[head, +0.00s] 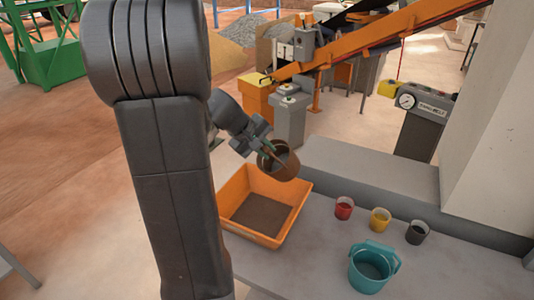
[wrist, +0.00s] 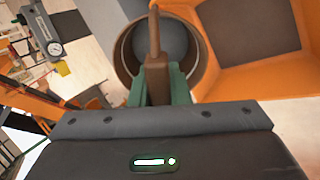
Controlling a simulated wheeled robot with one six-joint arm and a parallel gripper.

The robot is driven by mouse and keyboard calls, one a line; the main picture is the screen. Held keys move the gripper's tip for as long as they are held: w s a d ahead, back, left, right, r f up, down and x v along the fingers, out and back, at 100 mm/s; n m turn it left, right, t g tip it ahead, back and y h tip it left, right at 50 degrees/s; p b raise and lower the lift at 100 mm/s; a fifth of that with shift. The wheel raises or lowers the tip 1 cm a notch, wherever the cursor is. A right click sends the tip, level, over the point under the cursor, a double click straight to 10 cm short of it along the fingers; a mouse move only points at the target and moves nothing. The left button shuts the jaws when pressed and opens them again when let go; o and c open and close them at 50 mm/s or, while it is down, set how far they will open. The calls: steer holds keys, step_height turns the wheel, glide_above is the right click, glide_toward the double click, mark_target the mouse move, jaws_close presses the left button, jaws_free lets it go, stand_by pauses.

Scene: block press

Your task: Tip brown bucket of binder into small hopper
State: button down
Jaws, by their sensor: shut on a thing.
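The brown bucket (head: 283,166) is tilted in the air above the far rim of the orange hopper (head: 237,190). My gripper (head: 262,147) is shut on the bucket's handle. In the wrist view the greenish fingers (wrist: 160,85) close on the brown handle (wrist: 155,40), and the bucket (wrist: 122,55) shows behind it with a grey inside. How much binder is in the bucket I cannot tell. The orange hopper also shows in the wrist view (wrist: 230,40), and a flat dark brown layer covers its bottom.
A teal bucket (head: 367,272) stands on the grey bench (head: 310,235) to the right of the hopper. Red (head: 344,208), yellow (head: 380,219) and black (head: 416,233) cups stand behind it. A raised grey ledge (head: 370,175) and a gauge box (head: 420,120) lie beyond.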

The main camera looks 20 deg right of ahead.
steer(key=shift+s+a+f+t+h+b, duration=0.15)
steer(key=shift+a+f+h+b, duration=0.55)
steer(key=shift+b, duration=1.8)
steer(key=shift+s+a+f+t+h+b, duration=0.15)
steer(key=shift+a+f+h+b, duration=0.25)
steer(key=shift+h+b, duration=1.35)
steer(key=y+b, duration=0.1)
steer(key=b, duration=0.2)
steer(key=shift+f, duration=0.3)
steer(key=f+h+b, duration=0.1)
steer(key=b, duration=0.3)
steer(key=a+f+h+b, duration=0.1)
steer(key=b, duration=0.4)
steer(key=a+f+t+h+b, duration=0.1)
steer(key=b, duration=0.3)
steer(key=shift+s+a+f+h+b, duration=0.15)
steer(key=shift+s+a+h+b, duration=0.1)
steer(key=shift+h+b, duration=0.1)
steer(key=h+b, duration=0.1)
steer(key=b, duration=0.2)
steer(key=a+f+h+b, duration=0.1)
steer(key=b, duration=0.2)
steer(key=f+h+b, duration=0.1)
steer(key=b, duration=0.2)
steer(key=shift+s+a+t, duration=0.15)
steer(key=shift+a+t, duration=0.15)
steer(key=shift+a+f+h+b, duration=0.1)
steer(key=shift+a+h+b, duration=0.15)
steer(key=shift+h+b, duration=0.6)
